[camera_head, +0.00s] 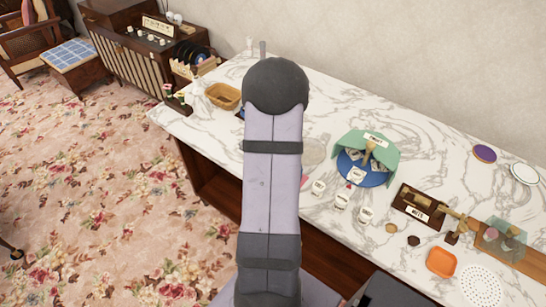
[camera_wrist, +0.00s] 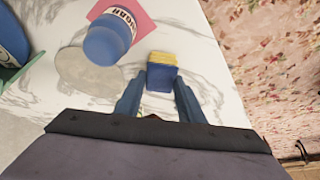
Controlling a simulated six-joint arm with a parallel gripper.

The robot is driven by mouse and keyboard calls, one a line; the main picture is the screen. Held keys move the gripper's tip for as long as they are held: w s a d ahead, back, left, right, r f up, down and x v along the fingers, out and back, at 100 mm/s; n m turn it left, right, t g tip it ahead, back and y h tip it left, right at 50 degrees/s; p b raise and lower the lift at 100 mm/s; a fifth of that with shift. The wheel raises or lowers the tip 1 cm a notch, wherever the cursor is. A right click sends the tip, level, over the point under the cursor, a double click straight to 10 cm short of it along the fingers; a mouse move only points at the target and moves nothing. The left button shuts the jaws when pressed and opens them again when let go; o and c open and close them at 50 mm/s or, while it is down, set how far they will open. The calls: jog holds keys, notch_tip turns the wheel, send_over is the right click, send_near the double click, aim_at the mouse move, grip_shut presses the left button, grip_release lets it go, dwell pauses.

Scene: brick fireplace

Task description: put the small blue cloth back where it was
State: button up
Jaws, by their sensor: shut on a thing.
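In the wrist view my gripper (camera_wrist: 160,84) has its two blue fingers on either side of a small blocky thing (camera_wrist: 162,60), yellow on top and blue on the near side. It sits over the marble counter. I cannot tell whether it is the folded small blue cloth, and no separate small blue cloth shows clearly. A small dark blue patch (camera_head: 240,113) shows at the arm's left edge, too small to identify.
A blue labelled jar (camera_wrist: 104,42) touches a pink sheet (camera_wrist: 142,27), near a pale round disc (camera_wrist: 88,73).

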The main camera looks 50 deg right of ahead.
jog(key=shift+f, duration=0.1)
jog(key=o, duration=1)
jog(key=shift+r, duration=0.45)
jog(key=v, duration=1.1)
jog(key=shift+s+a+r, duration=0.15)
